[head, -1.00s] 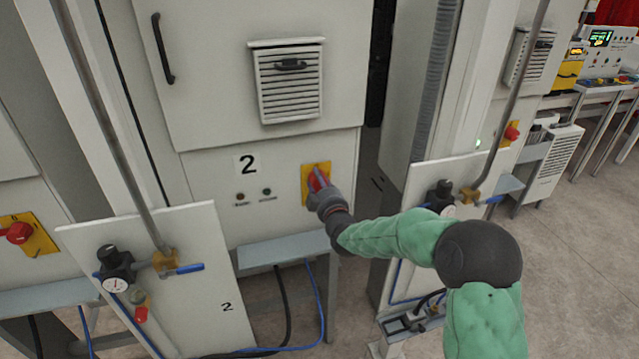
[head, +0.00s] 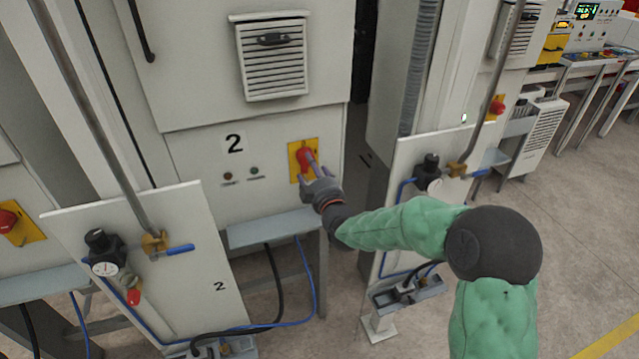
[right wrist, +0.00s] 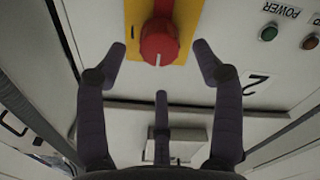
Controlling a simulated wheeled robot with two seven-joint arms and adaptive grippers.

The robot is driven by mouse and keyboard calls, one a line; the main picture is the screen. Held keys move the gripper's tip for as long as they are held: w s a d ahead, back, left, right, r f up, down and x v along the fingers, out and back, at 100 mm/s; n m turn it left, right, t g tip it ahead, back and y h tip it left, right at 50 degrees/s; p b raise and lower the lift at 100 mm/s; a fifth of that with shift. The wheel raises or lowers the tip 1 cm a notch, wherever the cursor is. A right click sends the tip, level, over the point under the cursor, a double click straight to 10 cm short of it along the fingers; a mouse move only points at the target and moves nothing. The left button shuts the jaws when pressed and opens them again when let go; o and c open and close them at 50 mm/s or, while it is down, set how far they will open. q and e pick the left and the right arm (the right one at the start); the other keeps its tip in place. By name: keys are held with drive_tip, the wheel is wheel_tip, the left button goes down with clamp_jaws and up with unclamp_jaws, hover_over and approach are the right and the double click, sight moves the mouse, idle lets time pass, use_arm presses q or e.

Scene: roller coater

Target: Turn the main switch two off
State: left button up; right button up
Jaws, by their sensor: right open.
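Main switch two is a red rotary knob (head: 303,157) on a yellow plate (head: 294,176), on the grey cabinet marked 2. In the right wrist view the knob (right wrist: 159,42) has a white mark on its lower edge. My left gripper is not in view.
Two small lamps (head: 241,173) sit left of the switch under the number 2. A grey ledge (head: 268,228) juts out below. Upright panels with gauges and blue-handled valves stand at left (head: 165,290) and right (head: 405,230). Another red switch (head: 8,222) is at far left.

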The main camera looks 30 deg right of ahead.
drive_tip(key=v, duration=0.6)
drive_tip(key=shift+s, duration=0.2)
drive_tip(key=s+a+f+m+g+y, duration=0.1)
drive_tip(key=a+f+g+y, duration=0.3)
drive_tip(key=f, duration=0.6)
drive_tip(key=s+a+f+m+g, duration=0.1)
drive_tip(key=a+f+m+g, duration=0.1)
drive_tip(key=a+f, duration=0.5)
drive_tip(key=s+a+f+m+g+y, duration=0.1)
drive_tip(key=s+a+f+g+y, duration=0.15)
drive_tip(key=f, duration=0.95)
drive_tip(key=s+a+f+m+g+y, duration=0.1)
drive_tip(key=s+a+f+g, duration=0.3)
drive_tip(key=s+a+f, duration=0.2)
drive_tip(key=s+a+f+m+g+y, duration=0.1)
drive_tip(key=s+a+f+g, duration=0.3)
drive_tip(key=s+f, duration=0.5)
drive_tip(key=s+a+m, duration=0.1)
drive_tip(key=s+a, duration=0.1)
drive_tip(key=s, duration=0.2)
drive_tip(key=shift+a+f+m, duration=0.25)
drive_tip(key=shift+f+m, duration=0.05)
drive_tip(key=shift+f, duration=0.1)
drive_tip(key=shift+w+g, duration=0.1)
drive_tip(key=shift+g, duration=0.15)
